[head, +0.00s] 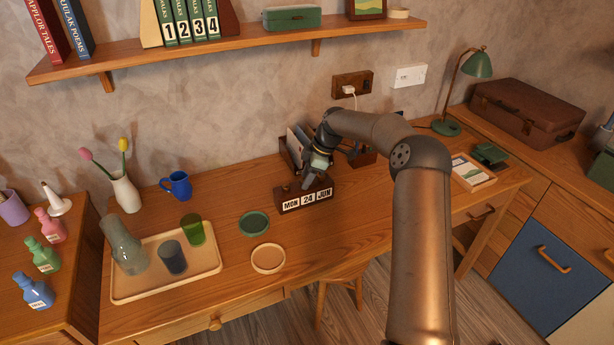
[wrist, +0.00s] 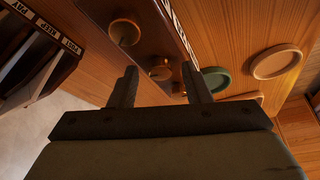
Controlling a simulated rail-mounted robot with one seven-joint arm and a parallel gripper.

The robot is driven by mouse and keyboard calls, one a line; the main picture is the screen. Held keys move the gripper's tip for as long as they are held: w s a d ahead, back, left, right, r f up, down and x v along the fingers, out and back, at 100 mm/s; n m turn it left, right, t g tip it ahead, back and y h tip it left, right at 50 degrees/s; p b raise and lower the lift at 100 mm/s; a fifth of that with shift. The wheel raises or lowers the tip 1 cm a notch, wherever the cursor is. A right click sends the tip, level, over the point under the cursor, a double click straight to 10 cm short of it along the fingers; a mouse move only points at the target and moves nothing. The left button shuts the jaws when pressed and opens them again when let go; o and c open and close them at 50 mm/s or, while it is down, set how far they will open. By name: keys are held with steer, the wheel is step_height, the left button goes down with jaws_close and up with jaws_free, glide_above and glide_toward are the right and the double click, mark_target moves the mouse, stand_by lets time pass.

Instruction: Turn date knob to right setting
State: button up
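The wooden desk calendar (head: 305,199) stands on the desk and reads MON 24 JUN on white cards along its front. In the wrist view its dark brown body (wrist: 145,18) carries round knobs. A large-looking knob (wrist: 124,33) lies outside my fingers, up and left. The middle knob (wrist: 160,73) appears between my fingertips, and another round part sits lower right, partly hidden by the right finger. My gripper (wrist: 160,74) is open and points down at the calendar; in the head view it (head: 312,178) is just above it. I cannot tell whether a finger touches the knob.
A letter holder (head: 293,145) stands close behind the calendar. A green coaster (head: 254,223) and a pale round coaster (head: 268,258) lie in front-left. A tray (head: 200,270) with cups is further left. A shelf (head: 230,50) overhangs the back. The desk right of the calendar is fairly clear.

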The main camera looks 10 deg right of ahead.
steer(key=v, duration=1.7)
steer(key=shift+r, duration=0.25)
steer(key=s+a+r+m+h, duration=0.1)
steer(key=s+a+m+h, duration=0.1)
steer(key=s+a, duration=0.4)
steer(key=s+a+r+m+h, duration=0.1)
steer(key=s+a+r+m, duration=0.2)
steer(key=s, duration=0.5)
steer(key=s+f+m, duration=0.2)
steer(key=s+m, duration=0.1)
steer(key=s, duration=0.7)
steer(key=s+f+m, duration=0.3)
steer(key=s+m, duration=0.1)
steer(key=s, duration=0.6)
steer(key=s+f+m+h, duration=0.1)
steer(key=s+f+m, duration=0.2)
steer(key=s, duration=0.7)
steer(key=shift+s+d+f+p, duration=0.25)
steer(key=shift+p, duration=0.15)
